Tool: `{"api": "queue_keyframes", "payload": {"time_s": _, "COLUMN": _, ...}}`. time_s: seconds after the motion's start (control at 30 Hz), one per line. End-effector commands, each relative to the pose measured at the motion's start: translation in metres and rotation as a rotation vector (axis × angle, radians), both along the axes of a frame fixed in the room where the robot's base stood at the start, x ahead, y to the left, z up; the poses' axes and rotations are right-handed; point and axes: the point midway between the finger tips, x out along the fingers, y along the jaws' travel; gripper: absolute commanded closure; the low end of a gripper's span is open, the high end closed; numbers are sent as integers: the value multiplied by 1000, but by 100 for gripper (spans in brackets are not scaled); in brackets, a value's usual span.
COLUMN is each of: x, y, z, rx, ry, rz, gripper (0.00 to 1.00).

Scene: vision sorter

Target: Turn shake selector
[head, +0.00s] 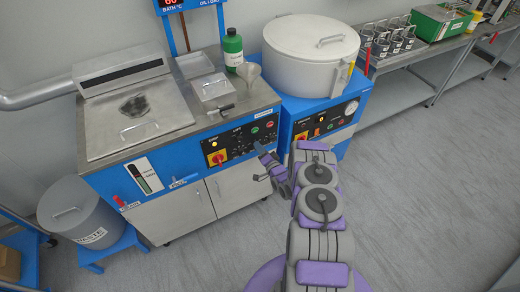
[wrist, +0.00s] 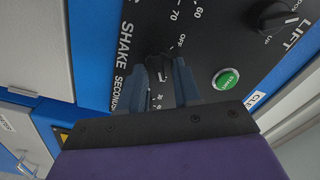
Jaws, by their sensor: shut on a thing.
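In the head view my gripper (head: 262,150) reaches the front panel of the blue machine (head: 190,150). The knob is too small to make out there.
A green START button (wrist: 226,78) sits just right of the fingers. A black LIFT knob (wrist: 274,17) is further right. In the head view a red and yellow switch (head: 218,158) is left on the panel. A white round vessel (head: 310,45) stands on the right-hand machine.

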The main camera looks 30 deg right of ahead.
Motion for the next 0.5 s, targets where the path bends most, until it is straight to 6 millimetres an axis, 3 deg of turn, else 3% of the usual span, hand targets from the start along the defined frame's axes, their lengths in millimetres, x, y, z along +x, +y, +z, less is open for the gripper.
{"api": "queue_keyframes", "payload": {"time_s": 0.07, "x": 0, "y": -4, "z": 0, "rx": -1, "ry": 1, "rz": -9, "gripper": 98}}
{"api": "queue_keyframes", "payload": {"time_s": 0.1, "x": 0, "y": -4, "z": 0, "rx": -1, "ry": 1, "rz": -9, "gripper": 64}}
{"api": "queue_keyframes", "payload": {"time_s": 0.33, "x": -1, "y": -2, "z": 0, "rx": -1, "ry": 1, "rz": -5, "gripper": 43}}
{"api": "queue_keyframes", "payload": {"time_s": 0.5, "x": 0, "y": -1, "z": 0, "rx": -1, "ry": 0, "rz": -2, "gripper": 43}}
